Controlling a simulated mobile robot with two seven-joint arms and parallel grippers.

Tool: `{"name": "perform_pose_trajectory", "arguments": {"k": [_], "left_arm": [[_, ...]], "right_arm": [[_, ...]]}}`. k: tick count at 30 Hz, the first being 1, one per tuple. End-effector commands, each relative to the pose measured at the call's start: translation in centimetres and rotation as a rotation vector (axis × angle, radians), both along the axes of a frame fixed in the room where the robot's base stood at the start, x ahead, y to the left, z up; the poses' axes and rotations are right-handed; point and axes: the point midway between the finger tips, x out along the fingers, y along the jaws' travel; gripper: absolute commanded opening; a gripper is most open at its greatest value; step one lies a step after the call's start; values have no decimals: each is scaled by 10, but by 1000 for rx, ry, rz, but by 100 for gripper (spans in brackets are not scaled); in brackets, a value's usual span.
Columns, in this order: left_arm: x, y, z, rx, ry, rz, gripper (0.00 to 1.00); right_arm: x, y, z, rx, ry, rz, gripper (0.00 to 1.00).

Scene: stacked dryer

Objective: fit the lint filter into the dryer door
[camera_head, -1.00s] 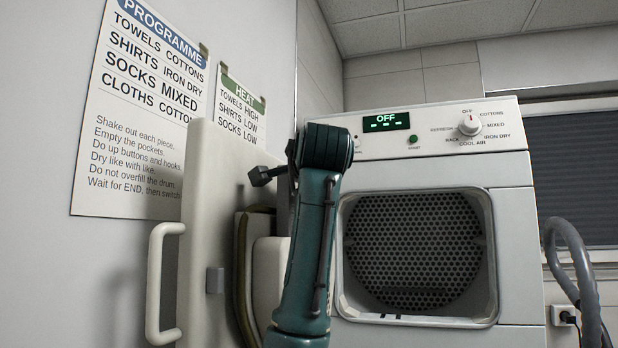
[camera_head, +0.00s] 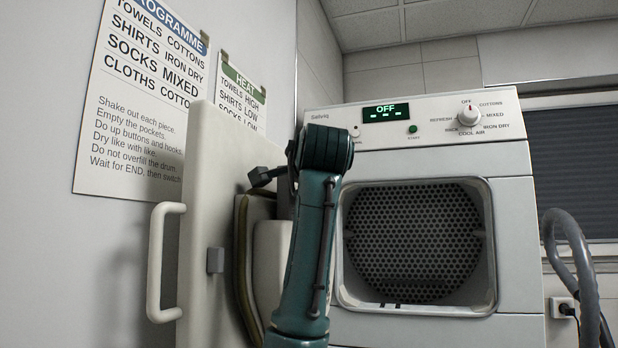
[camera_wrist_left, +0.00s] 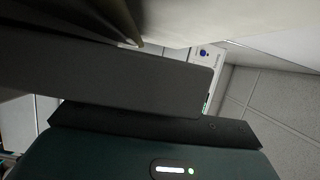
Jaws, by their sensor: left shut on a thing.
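The open dryer door (camera_head: 200,250) stands at the left of the head view, seen nearly edge-on, its inner side facing right with a dark seal (camera_head: 243,275). My left arm rises in front of it. Dark parts of my left gripper (camera_head: 263,177) reach toward the door's inner side, beside its upper part. The fingertips are hidden. In the left wrist view a dark grey slab (camera_wrist_left: 110,75) lies close below the pale door surface (camera_wrist_left: 225,15); I cannot tell whether it is a finger or the lint filter. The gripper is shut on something. My right gripper is not in view.
The dryer (camera_head: 515,245) stands right of the arm, its drum opening uncovered and its display reading OFF. A grey hose (camera_head: 568,235) hangs at the far right. A wall with a programme poster (camera_head: 135,120) is close on the left.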

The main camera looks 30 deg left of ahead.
Motion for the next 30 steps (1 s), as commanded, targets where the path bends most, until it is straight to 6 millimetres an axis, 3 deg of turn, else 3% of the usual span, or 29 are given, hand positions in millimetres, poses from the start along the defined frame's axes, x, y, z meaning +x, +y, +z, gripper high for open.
{"name": "perform_pose_trajectory", "arguments": {"k": [10,11,19,30], "left_arm": [[0,0,-10,1,-1,0,0],[0,0,-8,0,-2,0,17],[0,0,-8,0,-1,0,39],[-4,-3,-9,-2,-1,0,40]], "right_arm": [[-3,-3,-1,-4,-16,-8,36],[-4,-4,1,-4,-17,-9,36],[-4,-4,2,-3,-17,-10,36],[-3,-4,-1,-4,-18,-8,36]]}}
